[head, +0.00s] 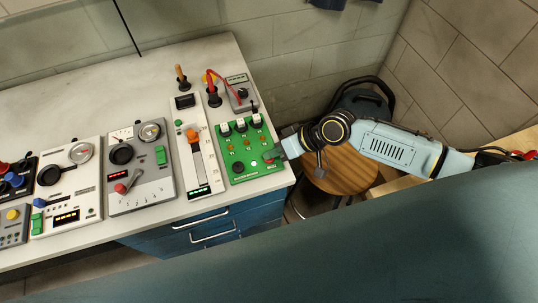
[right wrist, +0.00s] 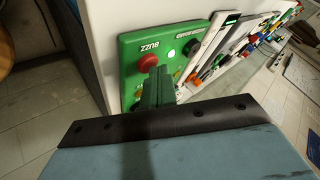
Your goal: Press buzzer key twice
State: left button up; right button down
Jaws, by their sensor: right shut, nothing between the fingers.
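The green panel (head: 236,178) lies at the right end of the bench. In the right wrist view the green panel (right wrist: 134,47) carries a red round button (right wrist: 148,62) beside the word BUZZ. In the head view the red button (head: 268,160) is partly hidden by my right gripper (head: 273,154), which reaches in from the right. In the right wrist view my right gripper (right wrist: 156,84) is shut and empty, its tips close to the red button. I cannot tell whether they touch it. My left gripper is not in view.
The green panel also has white switches (head: 240,125) along its back and a lit white lamp (head: 253,163). A white slider panel (head: 204,165) and a grey panel (head: 155,187) stand to its left. A round wooden stool (head: 345,172) is beyond the bench's right edge.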

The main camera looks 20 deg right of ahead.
jog(key=shift+r+p, duration=0.6)
jog(key=shift+r, duration=0.15)
notch_tip(320, 180, up, 5)
jog(key=p, duration=0.4)
jog(key=shift+r+p, duration=0.1)
jog(key=shift+p, duration=0.3)
